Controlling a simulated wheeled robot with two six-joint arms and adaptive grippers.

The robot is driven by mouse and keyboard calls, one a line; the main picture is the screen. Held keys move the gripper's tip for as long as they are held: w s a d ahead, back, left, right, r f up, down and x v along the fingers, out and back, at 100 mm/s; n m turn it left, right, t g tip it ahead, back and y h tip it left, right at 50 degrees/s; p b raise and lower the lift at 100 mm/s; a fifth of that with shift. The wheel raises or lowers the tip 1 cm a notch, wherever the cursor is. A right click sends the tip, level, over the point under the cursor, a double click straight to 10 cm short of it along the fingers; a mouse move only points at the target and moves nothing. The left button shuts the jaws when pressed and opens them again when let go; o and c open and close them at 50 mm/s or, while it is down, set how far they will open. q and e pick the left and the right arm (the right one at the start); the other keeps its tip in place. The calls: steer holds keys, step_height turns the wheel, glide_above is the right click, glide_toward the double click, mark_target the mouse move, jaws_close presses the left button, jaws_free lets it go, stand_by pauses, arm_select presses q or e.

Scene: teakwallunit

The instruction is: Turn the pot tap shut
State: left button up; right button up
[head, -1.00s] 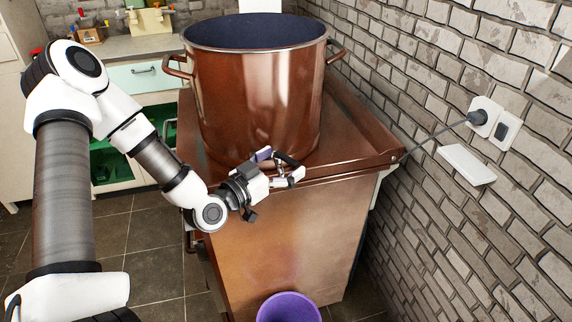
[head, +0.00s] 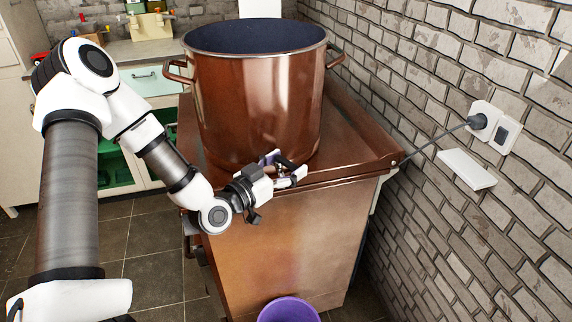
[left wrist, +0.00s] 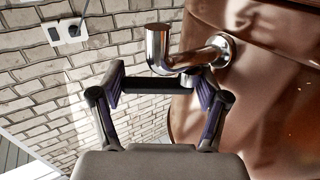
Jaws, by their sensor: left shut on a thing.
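A large copper-coloured pot (head: 258,100) stands on the brown cabinet. Its chrome tap (left wrist: 185,55) comes out of the pot wall low on the near side, and its spout end shows in the left wrist view. A black tap handle (left wrist: 148,83) lies level across the view, between my fingers. My left gripper (head: 284,168) is at the tap, low in front of the pot. The fingers partly hide the tap in the head view. My right gripper is not in view.
The brown cabinet (head: 290,245) has a raised edge beside the brick wall. A purple bucket (head: 289,309) stands on the floor below the tap. A grey cable (head: 432,143) runs from a wall socket (head: 485,118) to the cabinet. A small white shelf (head: 466,168) is on the wall.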

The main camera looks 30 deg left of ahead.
arm_select(q)
steer(key=shift+f, duration=0.1)
stand_by(0.3)
